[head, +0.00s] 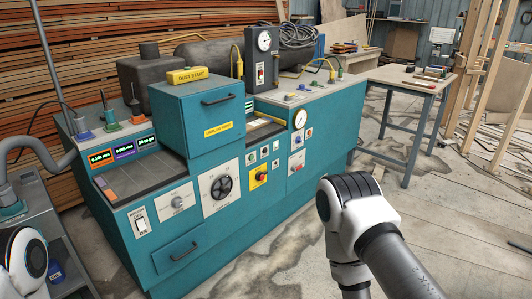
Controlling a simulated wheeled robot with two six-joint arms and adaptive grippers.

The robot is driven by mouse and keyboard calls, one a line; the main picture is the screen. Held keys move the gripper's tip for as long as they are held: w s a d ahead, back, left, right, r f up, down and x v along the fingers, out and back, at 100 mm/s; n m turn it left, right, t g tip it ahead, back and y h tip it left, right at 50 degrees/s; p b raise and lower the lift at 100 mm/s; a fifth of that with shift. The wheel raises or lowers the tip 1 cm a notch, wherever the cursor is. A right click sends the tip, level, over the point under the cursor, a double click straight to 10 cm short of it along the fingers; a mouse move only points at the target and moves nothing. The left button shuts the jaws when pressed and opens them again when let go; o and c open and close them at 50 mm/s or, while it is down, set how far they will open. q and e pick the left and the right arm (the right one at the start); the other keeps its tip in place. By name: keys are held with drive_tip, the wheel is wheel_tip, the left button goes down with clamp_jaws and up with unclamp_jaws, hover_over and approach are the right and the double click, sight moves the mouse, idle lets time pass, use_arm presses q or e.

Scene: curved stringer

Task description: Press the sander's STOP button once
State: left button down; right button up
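The sander appears to be the large teal machine (290,185) filling the middle of the head view. Its front carries several small buttons, dials and switches. A yellow panel (258,177) on the front holds a red knob or button. A grey box (261,72) with a gauge and a red control stands on top at the back. I cannot read which control is marked STOP. White joints of my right arm show at the lower right and of my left arm at the lower left. Neither gripper shows, and no arm part visibly touches the machine.
A wooden-topped table (410,80) with small items stands at the back right. Stacked planks (70,50) line the back left. Timber framing (490,70) rises at the right. The wooden floor (460,215) at the right is mostly clear.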

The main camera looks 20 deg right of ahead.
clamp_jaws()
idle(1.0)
